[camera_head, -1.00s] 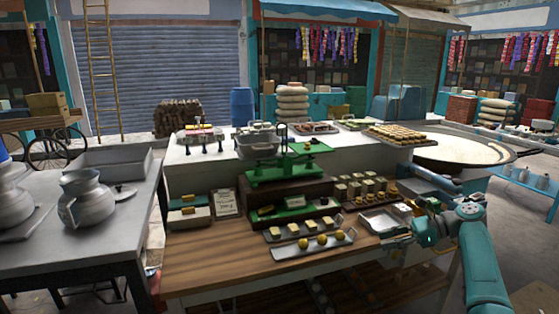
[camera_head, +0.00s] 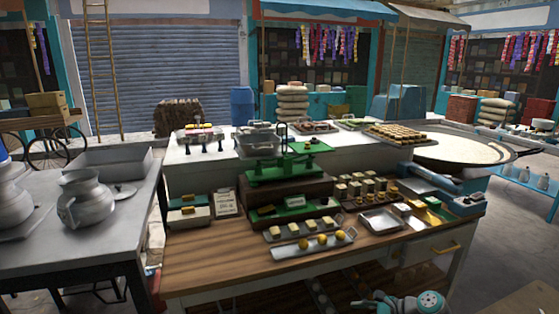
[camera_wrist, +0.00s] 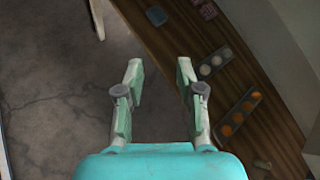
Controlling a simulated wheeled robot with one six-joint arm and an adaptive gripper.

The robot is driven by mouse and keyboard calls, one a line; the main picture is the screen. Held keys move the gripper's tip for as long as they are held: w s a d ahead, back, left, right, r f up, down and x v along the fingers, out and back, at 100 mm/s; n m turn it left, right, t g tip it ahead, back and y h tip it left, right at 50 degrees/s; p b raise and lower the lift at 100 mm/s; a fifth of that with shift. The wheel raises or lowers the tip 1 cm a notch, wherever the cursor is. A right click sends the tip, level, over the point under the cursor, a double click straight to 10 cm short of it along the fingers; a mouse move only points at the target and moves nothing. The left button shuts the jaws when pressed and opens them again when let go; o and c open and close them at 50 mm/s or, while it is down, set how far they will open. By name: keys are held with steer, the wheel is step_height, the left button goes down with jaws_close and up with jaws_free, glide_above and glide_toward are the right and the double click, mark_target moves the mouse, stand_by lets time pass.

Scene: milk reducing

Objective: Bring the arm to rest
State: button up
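My gripper (camera_wrist: 158,88) shows in the wrist view with its two fingers apart and nothing between them. Bare floor and the edge of a wooden shelf lie beyond the fingers. In the head view part of my teal arm shows at the bottom right, in front of the wooden counter (camera_head: 215,262) and below its top. The fingertips are hard to make out in the head view. My gripper touches nothing that I can see.
A green balance scale (camera_head: 290,170) stands on the counter, with trays of sweets (camera_head: 310,243) in front. A drawer with a yellow handle (camera_head: 445,248) is at the counter's right. A grey table with metal pots (camera_head: 85,198) stands at left. Floor is open at right.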

steer(key=s+a+f+n+t+h, duration=0.1)
steer(key=s+a+f+h, duration=0.1)
steer(key=s+f, duration=0.55)
steer(key=s+a+f+n+t+h, duration=0.1)
steer(key=s+a+f+h, duration=0.15)
steer(key=s+f, duration=0.5)
steer(key=s+a+f+n+t+h, duration=0.1)
steer(key=s+f+n, duration=0.15)
steer(key=s, duration=0.65)
steer(key=s+a+f+n+t+h, duration=0.1)
steer(key=s+f+n+h, duration=0.15)
steer(key=s, duration=0.65)
steer(key=s+r+n+t+h, duration=0.1)
steer(key=s+r+n, duration=0.3)
steer(key=s, duration=0.5)
steer(key=s+r+n+t+h, duration=0.1)
steer(key=s+r, duration=0.5)
steer(key=s, duration=0.2)
steer(key=s+r+n+t, duration=0.1)
steer(key=s+r+n, duration=0.2)
steer(key=r, duration=0.7)
steer(key=s+r+n+t, duration=0.2)
steer(key=s+r+n, duration=0.2)
steer(key=s+r, duration=0.3)
step_height(320, 180, up, 3)
steer(key=shift+n, duration=0.3)
